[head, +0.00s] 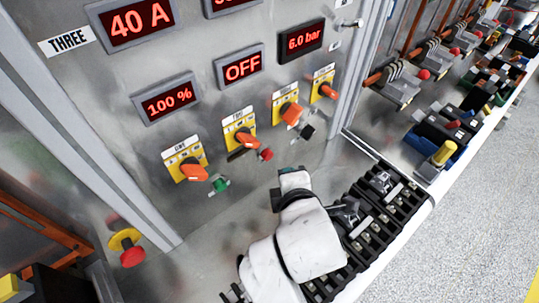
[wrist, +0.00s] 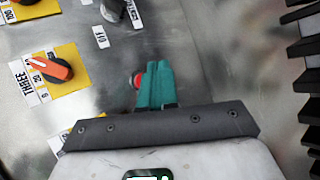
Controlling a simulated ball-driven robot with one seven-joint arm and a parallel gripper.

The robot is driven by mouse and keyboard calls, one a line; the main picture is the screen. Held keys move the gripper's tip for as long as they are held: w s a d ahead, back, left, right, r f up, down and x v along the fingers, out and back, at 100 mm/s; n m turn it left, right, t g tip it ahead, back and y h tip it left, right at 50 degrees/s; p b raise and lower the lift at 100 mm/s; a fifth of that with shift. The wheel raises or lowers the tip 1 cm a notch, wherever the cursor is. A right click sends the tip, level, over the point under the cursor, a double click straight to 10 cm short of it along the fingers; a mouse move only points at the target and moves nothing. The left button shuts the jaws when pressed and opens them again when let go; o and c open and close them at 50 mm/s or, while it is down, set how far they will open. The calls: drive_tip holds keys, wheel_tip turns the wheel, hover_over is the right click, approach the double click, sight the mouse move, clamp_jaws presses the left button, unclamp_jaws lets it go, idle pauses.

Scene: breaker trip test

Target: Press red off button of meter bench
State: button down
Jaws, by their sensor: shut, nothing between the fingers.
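A small red button (head: 265,154) sits low on the grey metal panel, below an orange knob on a yellow plate. In the wrist view a red button (wrist: 136,80) shows just left of my fingertips, partly hidden behind them. My gripper (wrist: 157,85) has teal fingers, shut together and empty. In the head view my gripper (head: 292,178) is in front of the lower panel, below and right of the red button. I cannot tell whether the fingertips touch the button.
A green button (head: 220,184) is left of the red one. Orange knobs (head: 248,138) on yellow plates line the panel under lit displays (head: 243,65). A black slotted rack (head: 375,215) lies right of my gripper. A red mushroom button (head: 132,256) is at lower left.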

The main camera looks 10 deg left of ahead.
drive_tip(key=shift+s+d, duration=0.75)
drive_tip(key=shift+d, duration=0.1)
idle(0.3)
